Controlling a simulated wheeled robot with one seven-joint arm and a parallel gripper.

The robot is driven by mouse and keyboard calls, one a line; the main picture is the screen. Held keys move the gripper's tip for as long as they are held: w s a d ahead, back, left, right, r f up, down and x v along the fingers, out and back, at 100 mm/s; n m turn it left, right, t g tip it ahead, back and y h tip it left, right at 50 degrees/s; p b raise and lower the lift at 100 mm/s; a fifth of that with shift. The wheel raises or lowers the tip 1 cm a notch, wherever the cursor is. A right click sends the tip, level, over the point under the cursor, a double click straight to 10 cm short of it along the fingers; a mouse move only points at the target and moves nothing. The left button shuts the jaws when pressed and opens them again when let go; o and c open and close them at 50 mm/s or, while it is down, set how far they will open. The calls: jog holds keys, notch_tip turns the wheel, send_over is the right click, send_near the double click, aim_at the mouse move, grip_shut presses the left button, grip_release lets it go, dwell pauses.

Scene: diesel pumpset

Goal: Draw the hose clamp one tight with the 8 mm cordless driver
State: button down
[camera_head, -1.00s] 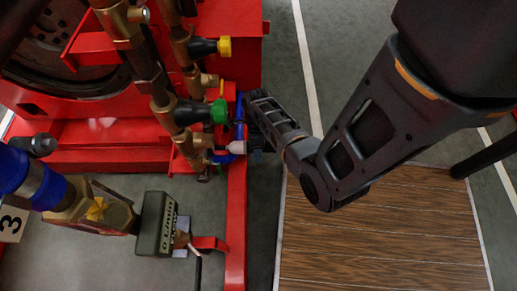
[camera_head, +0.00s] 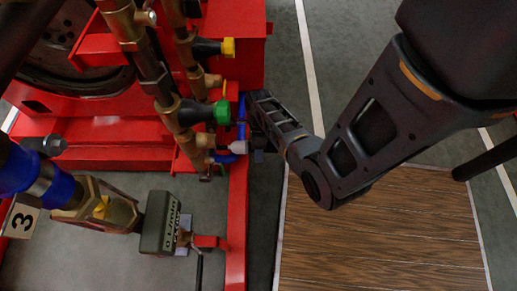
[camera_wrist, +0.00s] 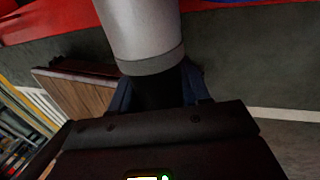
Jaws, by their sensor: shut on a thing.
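My gripper (camera_head: 261,143) is at the right side of the red machine, beside the blue hose (camera_head: 239,147). It is shut on a tool that I take to be the cordless driver. In the wrist view the driver (camera_wrist: 142,32) is a light grey cylinder with a darker band, and its dark lower part sits between the blue-grey fingers (camera_wrist: 160,97). Its far end is outside the wrist view. In the head view the driver is mostly hidden by the gripper. Hose clamp one is too small to make out, and I cannot tell whether the driver touches it.
Brass pipework with a green knob (camera_head: 221,111) and a yellow knob (camera_head: 228,47) stands just left of my gripper. A red frame rail (camera_head: 237,225) runs below. An olive box (camera_head: 159,222) is at lower left.

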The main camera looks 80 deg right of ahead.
aim_at(273, 150)
jog(key=shift+w, duration=0.35)
dwell(0.9)
dwell(0.8)
jog(key=shift+s+d+p, duration=0.15)
jog(key=shift+s+p, duration=0.35)
jog(key=shift+s, duration=0.6)
jog(key=shift+s+d+p, duration=0.1)
jog(key=shift+s+p, duration=0.35)
jog(key=shift+s, duration=1.15)
